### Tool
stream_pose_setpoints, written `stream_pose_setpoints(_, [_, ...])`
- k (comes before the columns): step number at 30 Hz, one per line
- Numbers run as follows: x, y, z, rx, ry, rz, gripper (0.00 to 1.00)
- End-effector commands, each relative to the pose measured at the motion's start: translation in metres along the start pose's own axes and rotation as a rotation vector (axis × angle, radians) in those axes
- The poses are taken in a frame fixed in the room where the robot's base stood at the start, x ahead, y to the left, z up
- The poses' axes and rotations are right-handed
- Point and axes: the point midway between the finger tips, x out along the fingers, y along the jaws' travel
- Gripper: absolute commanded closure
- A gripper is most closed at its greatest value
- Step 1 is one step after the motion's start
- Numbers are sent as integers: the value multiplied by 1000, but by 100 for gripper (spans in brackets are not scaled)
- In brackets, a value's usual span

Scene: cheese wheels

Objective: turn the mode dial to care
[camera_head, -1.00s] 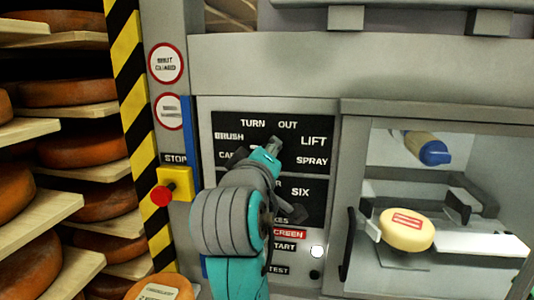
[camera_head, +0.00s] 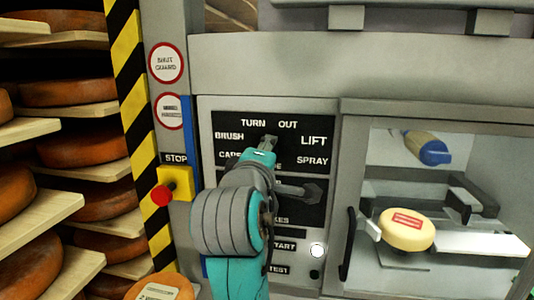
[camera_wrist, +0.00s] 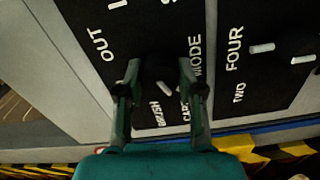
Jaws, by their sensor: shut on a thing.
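The mode dial (camera_wrist: 160,72) is a dark round knob on a black panel, between the two fingers of my gripper (camera_wrist: 160,88) in the wrist view. A short white mark on the dial slants down toward the CARE label (camera_wrist: 185,112), beside the BRUSH label (camera_wrist: 158,115). In the head view my gripper (camera_head: 267,143) reaches up to the upper black panel (camera_head: 230,124) and hides most of the dial. The gripper is shut on the dial. The CARE label (camera_head: 230,155) is partly covered there.
A second dial (camera_wrist: 290,45) sits beside FOUR and TWO in the wrist view. A red stop button (camera_head: 161,195) on a yellow box stands left of the panel. Right is a glazed chamber with a cheese wheel (camera_head: 407,229). Shelves of cheese (camera_head: 66,92) stand left.

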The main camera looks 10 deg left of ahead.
Motion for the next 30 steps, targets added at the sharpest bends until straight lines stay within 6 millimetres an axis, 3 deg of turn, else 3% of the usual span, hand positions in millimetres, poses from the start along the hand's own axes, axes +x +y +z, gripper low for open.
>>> stream_pose_setpoints(8, [0, -2, 0, -2, -1, -4, 98])
stream_pose_setpoints(9, [0, -2, 0, -2, -1, -4, 58])
stream_pose_setpoints(12, [0, -2, 0, -2, 0, -4, 38])
stream_pose_setpoints(23, [-4, 0, 0, 0, 1, -1, 38])
stream_pose_setpoints(30, [-38, -1, -2, 1, 3, -1, 38])
